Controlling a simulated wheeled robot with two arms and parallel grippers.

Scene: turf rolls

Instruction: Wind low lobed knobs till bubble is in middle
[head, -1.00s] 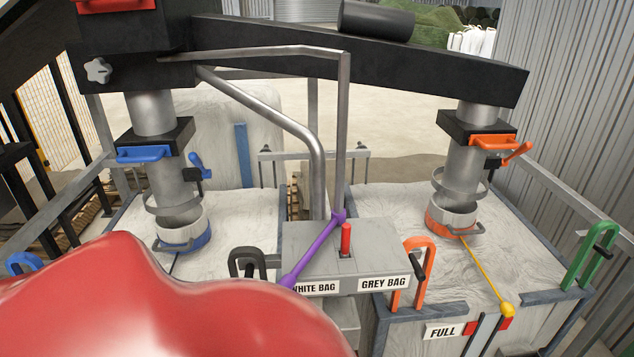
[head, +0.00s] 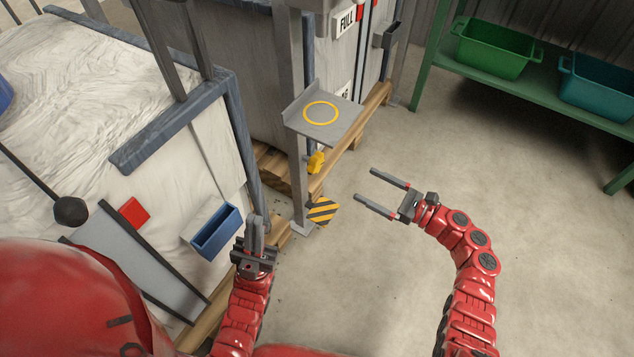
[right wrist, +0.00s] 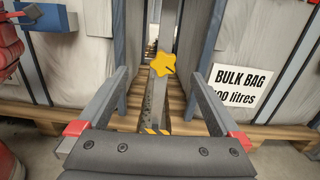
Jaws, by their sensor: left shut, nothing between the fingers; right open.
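A yellow lobed knob (head: 316,161) sits low on a grey post, under a small grey shelf. It also shows in the right wrist view (right wrist: 163,63), between and beyond the fingertips. My right gripper (head: 365,185) is open and empty, to the right of the knob and apart from it, fingers pointing toward the post. My left gripper (head: 256,225) is shut and empty, left of the post beside a blue holder. No other lobed knob and no bubble show now.
The small grey shelf (head: 337,127) bears a yellow ring mark. A striped yellow-black plate (head: 322,210) is low by the post. White bulk bags (head: 70,90) stand on pallets. A green rack (head: 540,88) holds green and teal bins. Floor at right is clear.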

